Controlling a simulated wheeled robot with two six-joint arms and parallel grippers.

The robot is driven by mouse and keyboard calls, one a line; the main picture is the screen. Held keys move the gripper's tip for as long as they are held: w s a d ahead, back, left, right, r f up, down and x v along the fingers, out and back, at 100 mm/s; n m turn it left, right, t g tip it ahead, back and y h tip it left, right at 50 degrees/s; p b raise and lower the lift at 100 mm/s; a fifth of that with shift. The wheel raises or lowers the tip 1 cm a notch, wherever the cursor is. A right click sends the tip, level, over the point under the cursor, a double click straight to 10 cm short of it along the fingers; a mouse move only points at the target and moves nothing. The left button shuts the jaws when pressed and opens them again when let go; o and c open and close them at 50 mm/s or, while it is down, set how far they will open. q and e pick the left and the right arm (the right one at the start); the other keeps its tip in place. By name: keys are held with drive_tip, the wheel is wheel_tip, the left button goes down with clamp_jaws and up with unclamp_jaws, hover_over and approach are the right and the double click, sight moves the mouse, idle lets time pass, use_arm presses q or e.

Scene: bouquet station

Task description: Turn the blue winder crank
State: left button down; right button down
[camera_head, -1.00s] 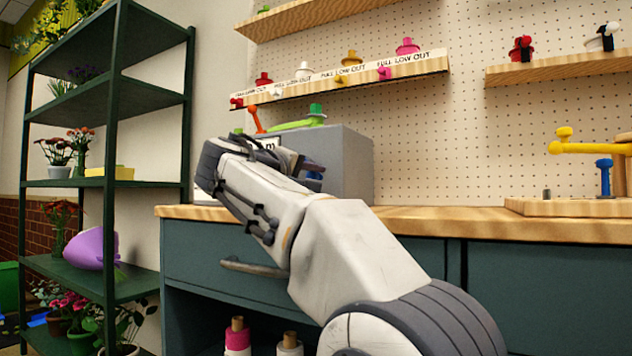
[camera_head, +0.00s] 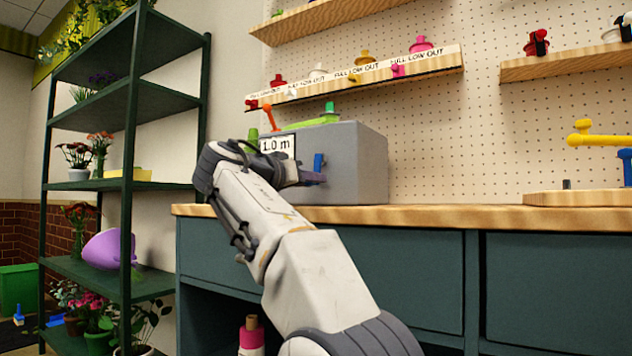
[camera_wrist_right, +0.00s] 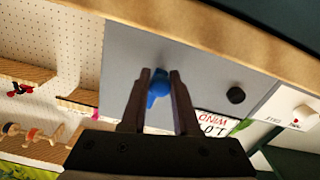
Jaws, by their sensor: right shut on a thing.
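The blue crank (camera_head: 318,162) sticks out from the front of the grey box (camera_head: 357,165). In the right wrist view the blue crank (camera_wrist_right: 158,88) stands between the two dark fingers against the grey face. My right gripper (camera_head: 312,178) is shut on it; in the wrist view the gripper (camera_wrist_right: 158,80) has a finger on each side of the blue piece. A display (camera_head: 277,145) on the box reads 1.0 m. My forearm hides the lower left of the box. My left gripper is not in view.
The box stands on a wooden counter (camera_head: 430,214). A black knob (camera_wrist_right: 235,95) is beside the crank. A wooden stand (camera_head: 575,198) with yellow and blue parts is at right; a green shelf (camera_head: 95,185) is at left.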

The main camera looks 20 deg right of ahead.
drive_tip(key=shift+w+a+r+m, duration=0.15)
drive_tip(key=shift+w+a+m, duration=0.2)
drive_tip(key=shift+m, duration=0.5)
drive_tip(key=shift+w+a+r+m, duration=0.1)
drive_tip(key=shift+w+a+m, duration=0.15)
drive_tip(key=shift+m, duration=0.6)
drive_tip(key=shift+w, duration=0.1)
drive_tip(key=c, duration=0.7)
unclamp_jaws()
drive_tip(key=shift+d, duration=0.1)
drive_tip(key=v, duration=1)
